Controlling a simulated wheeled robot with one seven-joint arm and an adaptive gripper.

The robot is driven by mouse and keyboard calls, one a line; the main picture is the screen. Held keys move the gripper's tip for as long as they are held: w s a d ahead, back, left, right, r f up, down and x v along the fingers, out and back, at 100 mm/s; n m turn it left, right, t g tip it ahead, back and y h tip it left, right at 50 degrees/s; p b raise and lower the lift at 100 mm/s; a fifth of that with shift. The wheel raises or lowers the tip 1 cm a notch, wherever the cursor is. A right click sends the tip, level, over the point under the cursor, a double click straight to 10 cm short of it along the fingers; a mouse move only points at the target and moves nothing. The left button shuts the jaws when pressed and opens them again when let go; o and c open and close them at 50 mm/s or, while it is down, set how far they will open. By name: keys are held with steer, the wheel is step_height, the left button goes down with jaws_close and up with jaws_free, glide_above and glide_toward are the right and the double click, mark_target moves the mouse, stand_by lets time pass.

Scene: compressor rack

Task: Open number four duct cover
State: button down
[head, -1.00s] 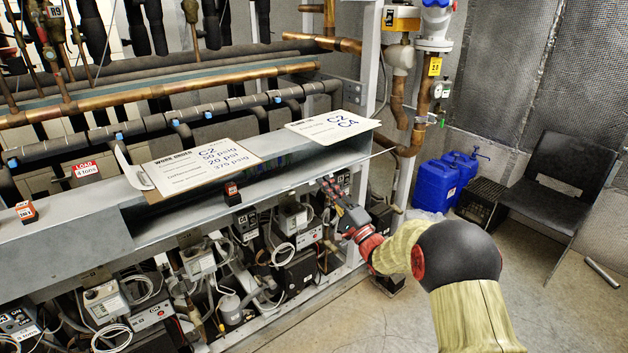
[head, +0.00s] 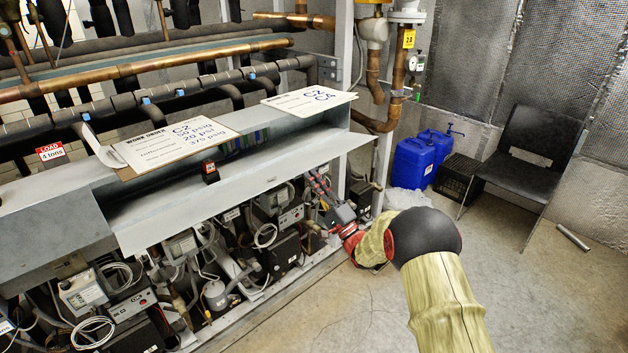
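A long grey metal duct (head: 40,202) runs along the front of the rack. Its right-hand cover (head: 255,178) is swung outward as a wide flap, and an opening with coloured wires shows behind it. A small black tag with a red label (head: 210,172) stands by the flap; its number is too small to read. My gripper (head: 314,180) is below the flap's outer edge, toward its right end. Whether it touches the flap I cannot tell. Its fingers are small and partly hidden, so I cannot tell whether they are open.
Two white work-order sheets (head: 175,140) (head: 309,101) lie on top of the duct. Compressor controls and looped cables (head: 265,235) crowd the space below. Blue jugs (head: 415,163), a black crate (head: 457,176) and a chair (head: 525,150) stand at right. The floor in front is clear.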

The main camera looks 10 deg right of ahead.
steer(key=shift+w+a+f, duration=0.25)
steer(key=shift+a, duration=0.2)
steer(key=c, duration=2.1)
jaws_free()
steer(key=shift+w+a+f+g, duration=0.3)
steer(key=shift+w, duration=0.05)
steer(key=shift+s+d, duration=0.1)
steer(key=shift+c, duration=0.6)
steer(key=shift+s+d+f, duration=0.3)
steer(key=shift+f, duration=0.05)
steer(key=shift+c, duration=0.8)
steer(key=v, duration=1.1)
steer(key=shift+r, duration=0.15)
steer(key=shift+d, duration=0.15)
